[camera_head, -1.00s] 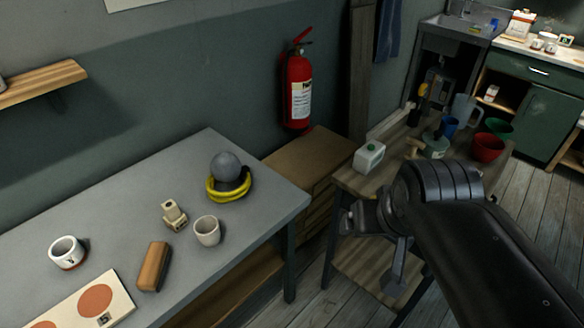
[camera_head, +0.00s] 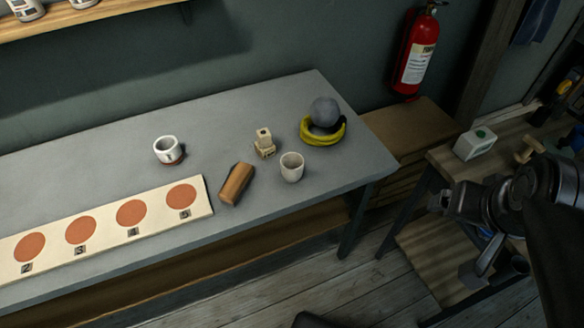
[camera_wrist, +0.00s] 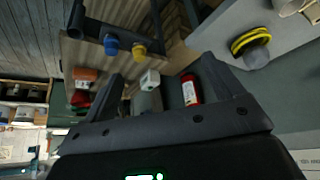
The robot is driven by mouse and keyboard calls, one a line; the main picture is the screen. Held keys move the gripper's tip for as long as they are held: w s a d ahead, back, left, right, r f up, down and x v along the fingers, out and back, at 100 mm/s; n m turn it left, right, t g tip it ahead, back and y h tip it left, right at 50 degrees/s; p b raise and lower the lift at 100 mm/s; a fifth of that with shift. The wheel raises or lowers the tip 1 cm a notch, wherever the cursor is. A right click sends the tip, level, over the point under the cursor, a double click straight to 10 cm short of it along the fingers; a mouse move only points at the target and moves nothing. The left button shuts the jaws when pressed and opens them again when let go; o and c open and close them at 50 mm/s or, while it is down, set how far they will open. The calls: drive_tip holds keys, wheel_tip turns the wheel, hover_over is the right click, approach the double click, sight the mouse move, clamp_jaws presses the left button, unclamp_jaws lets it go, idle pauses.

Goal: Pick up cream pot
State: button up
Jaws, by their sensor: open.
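The cream pot (camera_head: 291,168) stands upright on the grey table, near its front right part. A pale rounded thing at the top right edge of the wrist view (camera_wrist: 289,6) looks like the same pot, partly cut off. My gripper (camera_wrist: 160,68) is open, with nothing between its fingers. In the head view my gripper (camera_head: 482,258) is at the right, beyond the table's right end and well apart from the pot.
Near the pot are a brown block (camera_head: 236,184), a small beige object (camera_head: 264,144), a grey ball (camera_head: 324,111) in a yellow ring (camera_head: 322,132), and a white-and-red cup (camera_head: 168,151). A board with numbered discs (camera_head: 155,226) lies left. A wooden side table (camera_head: 440,262) stands right.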

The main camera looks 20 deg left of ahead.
drive_tip(key=shift+c, duration=0.5)
drive_tip(key=m+g, duration=0.6)
hover_over(292, 166)
drive_tip(key=s+d, duration=0.1)
drive_tip(key=s, duration=0.1)
wheel_tip(292, 166, down, 14)
wheel_tip(292, 166, down, 11)
drive_tip(key=shift+s+r, duration=0.1)
